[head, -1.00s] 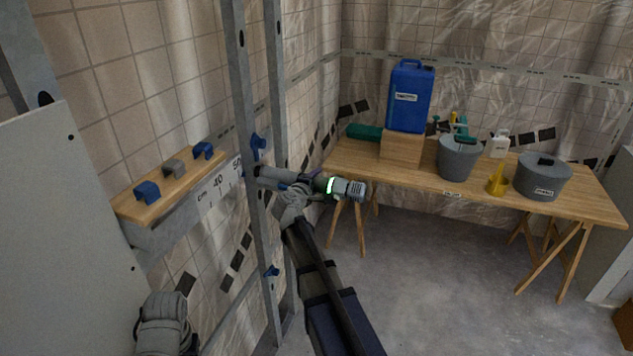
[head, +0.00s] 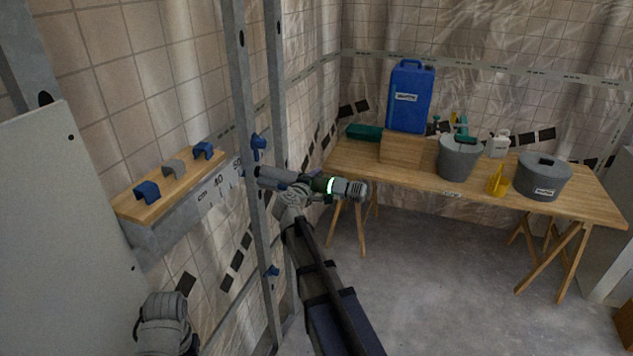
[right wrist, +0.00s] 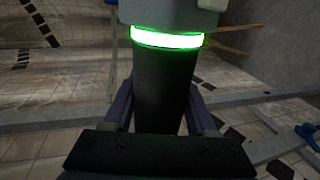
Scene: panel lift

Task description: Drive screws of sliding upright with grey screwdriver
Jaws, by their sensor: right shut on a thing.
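My right gripper (head: 292,199) is shut on the grey screwdriver (head: 350,189), which has a lit green ring. The screwdriver lies almost level, its front end (head: 268,176) pointing left and close to the metal upright (head: 247,120); I cannot tell whether it touches. In the right wrist view the dark handle (right wrist: 164,90) sits between the jaws under the green ring. A blue screw knob (head: 258,142) is on the upright just above the tool, and another blue knob (head: 272,271) is lower down.
A wooden shelf (head: 150,207) with blue and grey clips is on the left wall, beside a pale panel (head: 60,240). A wooden trestle table (head: 400,178) at the back right bears a blue canister (head: 410,97), a grey bucket (head: 459,160) and other items. The floor between is clear.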

